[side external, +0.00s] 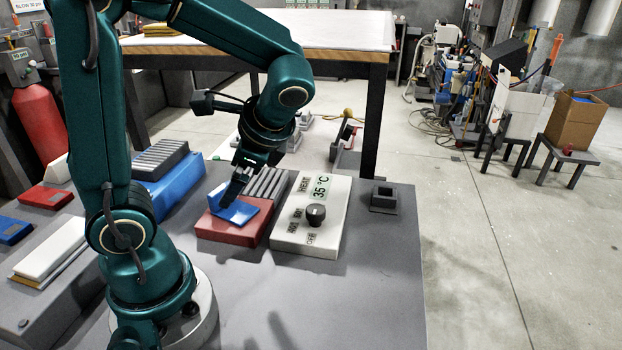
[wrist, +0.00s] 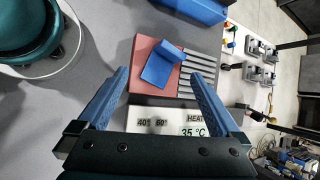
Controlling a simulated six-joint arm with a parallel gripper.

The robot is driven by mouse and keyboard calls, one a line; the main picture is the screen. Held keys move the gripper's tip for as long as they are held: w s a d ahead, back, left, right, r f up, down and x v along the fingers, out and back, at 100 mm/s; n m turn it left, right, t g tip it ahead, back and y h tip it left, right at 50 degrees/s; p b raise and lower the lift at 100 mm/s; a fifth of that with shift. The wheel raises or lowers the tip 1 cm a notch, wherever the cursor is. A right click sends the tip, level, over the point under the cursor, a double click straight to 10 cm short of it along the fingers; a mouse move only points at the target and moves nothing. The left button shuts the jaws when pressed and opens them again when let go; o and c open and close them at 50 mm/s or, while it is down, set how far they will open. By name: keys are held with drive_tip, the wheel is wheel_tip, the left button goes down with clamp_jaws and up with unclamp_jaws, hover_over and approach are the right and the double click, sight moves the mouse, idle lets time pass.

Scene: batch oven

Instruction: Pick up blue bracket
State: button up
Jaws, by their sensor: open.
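The blue bracket (side external: 238,213) is an L-shaped piece lying on a red block (side external: 230,232) beside the heater panel. My gripper (side external: 232,190) is just above the bracket, pointing down and tilted. In the wrist view my gripper (wrist: 158,76) is open, with its two blue fingers spread on either side of the bracket. Nothing is held. I cannot tell the exact height of the fingertips above the bracket.
A white panel (side external: 327,232) with a knob and a 35 °C readout stands to the right of the red block. A ridged grey part (side external: 265,184) lies behind it. A blue box (side external: 178,184) stands to the left.

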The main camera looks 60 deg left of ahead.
sight(241, 212)
drive_tip(key=a+f+m+y, duration=0.1)
drive_tip(key=w+a+f+g+y, duration=0.1)
drive_tip(key=a+m+g+y, duration=0.1)
drive_tip(key=shift+w+a+f+m, duration=0.2)
drive_tip(key=shift+w+f+m, duration=0.1)
drive_tip(key=shift+w+f, duration=0.1)
drive_tip(key=f+m+g+y, duration=0.1)
drive_tip(key=f, duration=0.1)
drive_tip(key=a+f+m, duration=0.1)
drive_tip(key=f, duration=0.1)
drive_tip(key=shift+a+f+g+y, duration=0.15)
drive_tip(key=shift+f+g+y, duration=0.15)
drive_tip(key=shift+g+y, duration=0.1)
drive_tip(key=shift+s+a+f+m, duration=0.15)
drive_tip(key=shift+s+f+m, duration=0.15)
drive_tip(key=shift+f, duration=0.1)
drive_tip(key=shift+x, duration=2.4)
clamp_jaws()
drive_tip(key=shift+r, duration=0.2)
